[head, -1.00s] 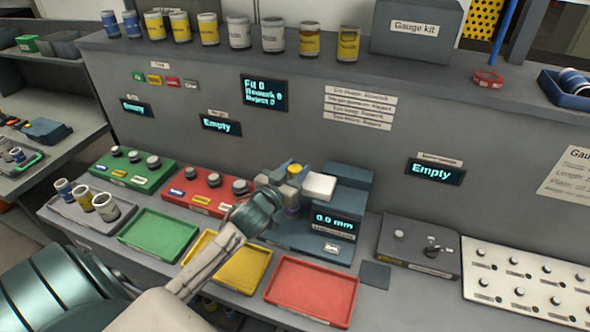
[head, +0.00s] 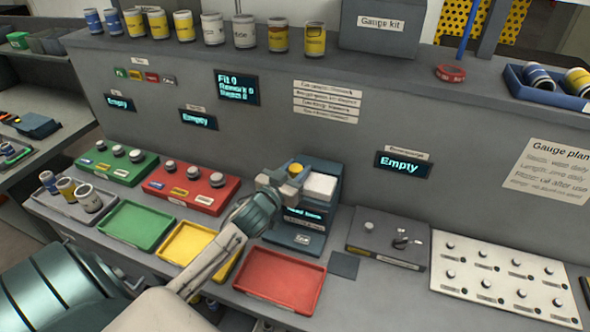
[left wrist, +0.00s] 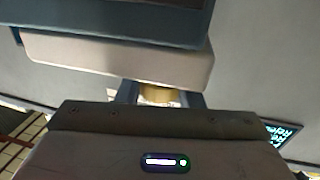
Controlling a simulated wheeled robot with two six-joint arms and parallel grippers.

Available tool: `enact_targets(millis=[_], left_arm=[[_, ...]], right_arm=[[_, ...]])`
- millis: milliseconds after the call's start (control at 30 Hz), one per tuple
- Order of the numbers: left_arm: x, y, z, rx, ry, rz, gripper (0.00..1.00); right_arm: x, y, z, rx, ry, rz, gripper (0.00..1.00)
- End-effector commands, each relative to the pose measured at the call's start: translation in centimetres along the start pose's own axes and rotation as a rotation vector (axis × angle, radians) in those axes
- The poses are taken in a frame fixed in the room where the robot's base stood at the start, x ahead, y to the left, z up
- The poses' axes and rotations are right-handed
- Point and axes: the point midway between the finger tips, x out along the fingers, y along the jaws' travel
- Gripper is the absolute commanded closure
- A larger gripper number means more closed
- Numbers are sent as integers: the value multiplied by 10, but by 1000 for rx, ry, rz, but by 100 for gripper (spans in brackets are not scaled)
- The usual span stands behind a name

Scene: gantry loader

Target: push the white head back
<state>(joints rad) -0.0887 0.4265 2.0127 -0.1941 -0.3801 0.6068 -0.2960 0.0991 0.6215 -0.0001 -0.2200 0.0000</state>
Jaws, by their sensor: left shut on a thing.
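The white head (head: 320,186) is a pale block on the dark blue-grey gauge (head: 322,166) behind the trays. My left gripper (head: 292,175) is just left of the white head, shut on a small yellow-topped part (head: 295,168). In the left wrist view, the white head (left wrist: 120,60) spans the upper picture, with the yellow part (left wrist: 158,95) between my fingers close to its edge. I cannot tell whether they touch. The gauge's display (head: 303,216) is lit but partly hidden by my gripper, and its text is not readable. My right gripper is not in view.
Green (head: 135,226), yellow (head: 187,242) and red (head: 279,279) trays lie empty in front. A tray with several cans (head: 52,205) is at left. A grey fixture (head: 388,238) and a white pegged board (head: 500,277) are at right. An upper shelf holds cans.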

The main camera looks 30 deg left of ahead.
Motion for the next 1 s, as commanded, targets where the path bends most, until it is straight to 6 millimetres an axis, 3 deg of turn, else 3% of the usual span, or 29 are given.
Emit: enact_targets(millis=[67,100,200,567,1000], left_arm=[[0,0,2,-4,-3,0,100],[0,0,2,-4,-3,0,62],[0,0,2,-3,-3,-1,45],[-6,-1,3,3,-4,-1,45],[-84,2,5,5,-5,3,45]], right_arm=[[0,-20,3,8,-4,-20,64],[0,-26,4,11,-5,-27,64],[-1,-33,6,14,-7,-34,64],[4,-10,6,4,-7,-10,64],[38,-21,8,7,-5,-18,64]])
